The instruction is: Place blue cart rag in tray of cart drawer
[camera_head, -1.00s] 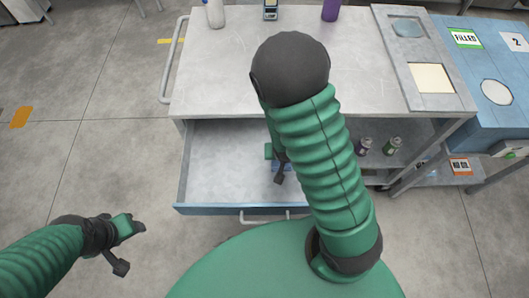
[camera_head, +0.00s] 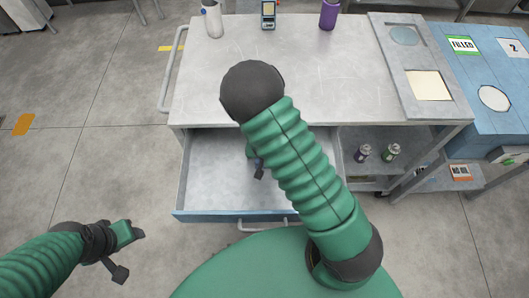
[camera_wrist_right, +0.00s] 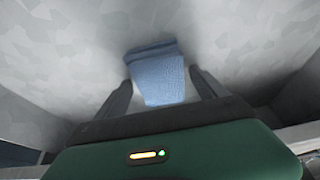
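The blue rag (camera_wrist_right: 157,76) lies folded between the spread fingers of my right gripper (camera_wrist_right: 161,76) in the right wrist view. Narrow gaps show beside it, and I cannot tell whether a fingertip touches it. In the head view my right gripper (camera_head: 258,170) is inside the open cart drawer, partly hidden by my arm, which also hides most of the rag. The drawer (camera_head: 215,180) has a grey tray floor and a blue front. My left gripper (camera_head: 132,236) is off to the left over the floor, away from the cart, with its fingers unclear.
The cart top (camera_head: 340,80) carries a white bottle (camera_head: 212,20), a handheld device (camera_head: 268,14) and a purple bottle (camera_head: 328,14). Small cans (camera_head: 391,152) stand on the shelf right of the drawer. A blue table (camera_head: 490,80) adjoins on the right.

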